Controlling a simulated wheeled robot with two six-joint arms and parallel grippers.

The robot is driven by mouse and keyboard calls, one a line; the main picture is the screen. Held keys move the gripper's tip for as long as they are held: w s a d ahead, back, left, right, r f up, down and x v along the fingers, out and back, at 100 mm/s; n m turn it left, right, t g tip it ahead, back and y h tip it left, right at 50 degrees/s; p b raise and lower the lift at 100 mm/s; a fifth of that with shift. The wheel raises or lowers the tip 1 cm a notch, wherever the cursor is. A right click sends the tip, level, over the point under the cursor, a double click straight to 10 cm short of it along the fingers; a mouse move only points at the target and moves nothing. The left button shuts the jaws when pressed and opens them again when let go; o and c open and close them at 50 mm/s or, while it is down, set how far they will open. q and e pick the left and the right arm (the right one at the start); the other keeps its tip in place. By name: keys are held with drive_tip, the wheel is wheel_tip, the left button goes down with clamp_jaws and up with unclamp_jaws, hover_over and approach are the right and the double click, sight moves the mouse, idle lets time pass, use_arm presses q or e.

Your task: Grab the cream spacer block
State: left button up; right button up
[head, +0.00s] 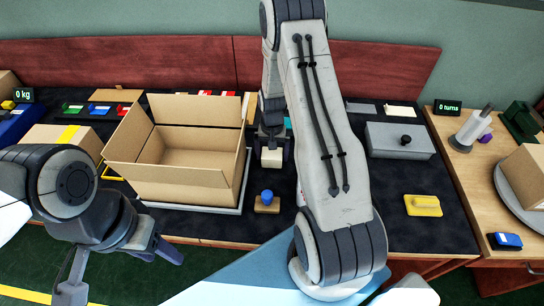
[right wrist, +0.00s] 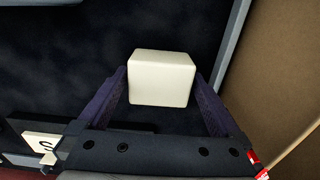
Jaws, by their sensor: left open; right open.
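The cream spacer block (head: 271,158) sits on the dark mat beside the open cardboard box. It also shows as a pale rounded cube in the right wrist view (right wrist: 161,78). My right gripper (head: 272,150) is open over it; in the right wrist view its two purple fingers (right wrist: 161,88) stand on either side of the block, with a gap at each side. My left gripper (head: 121,268) is open and empty at the lower left, in front of the table edge and away from the block.
The open cardboard box (head: 195,185) stands on a pale tray (head: 241,205) just left of the block. A blue-knobbed wooden stamp (head: 267,203) lies in front of it. A grey lidded box (head: 400,141) and a yellow object (head: 422,205) are right of my right arm.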

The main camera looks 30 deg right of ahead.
drive_tip(key=c, duration=1.1)
drive_tip(key=shift+r, duration=0.1)
